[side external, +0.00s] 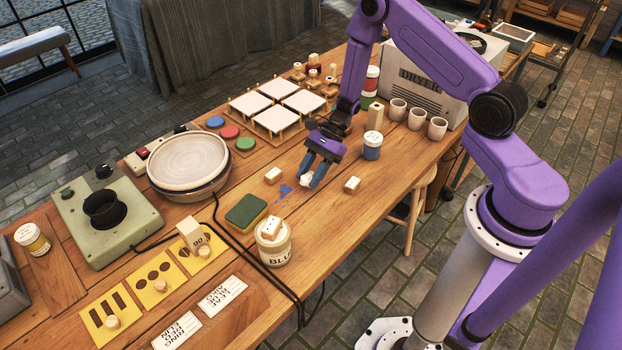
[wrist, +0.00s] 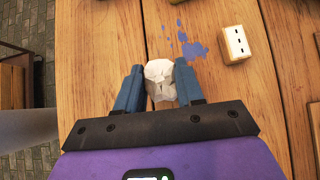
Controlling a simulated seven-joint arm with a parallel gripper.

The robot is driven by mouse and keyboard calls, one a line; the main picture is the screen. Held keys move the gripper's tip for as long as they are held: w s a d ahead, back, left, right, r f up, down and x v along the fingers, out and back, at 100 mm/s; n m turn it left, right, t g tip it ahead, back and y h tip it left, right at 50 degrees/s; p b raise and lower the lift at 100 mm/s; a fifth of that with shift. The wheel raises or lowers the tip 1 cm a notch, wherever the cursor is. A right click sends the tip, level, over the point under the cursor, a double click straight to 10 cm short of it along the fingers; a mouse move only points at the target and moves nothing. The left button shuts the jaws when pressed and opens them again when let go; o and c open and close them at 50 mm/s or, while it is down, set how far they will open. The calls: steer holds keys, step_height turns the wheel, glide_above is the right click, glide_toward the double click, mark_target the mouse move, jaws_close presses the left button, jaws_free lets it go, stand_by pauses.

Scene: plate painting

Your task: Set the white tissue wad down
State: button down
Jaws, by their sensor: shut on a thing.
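The white tissue wad (wrist: 160,80) is crumpled and sits between the two fingertips of my gripper (wrist: 160,84) in the wrist view. My gripper is shut on it. In the side external view my gripper (side external: 311,177) points down over the bare wood, and the white wad (side external: 305,180) shows only partly between the fingers. The wad is low, close to the table; I cannot tell whether it touches the wood. A blue paint spill (side external: 284,191) of several spots lies on the table just left of the gripper; in the wrist view the spill (wrist: 195,48) lies beyond the wad.
Small cream blocks stand close by, one at the left (side external: 273,175) and one at the right (side external: 352,184). A green and yellow sponge (side external: 246,212) and a tub labelled BLUE (side external: 273,245) are at the front left. A blue-labelled jar (side external: 372,146) stands behind right. Bare wood surrounds the gripper.

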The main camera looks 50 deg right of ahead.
steer(key=shift+f, duration=1.05)
steer(key=shift+f, duration=0.1)
steer(key=c, duration=0.7)
jaws_free()
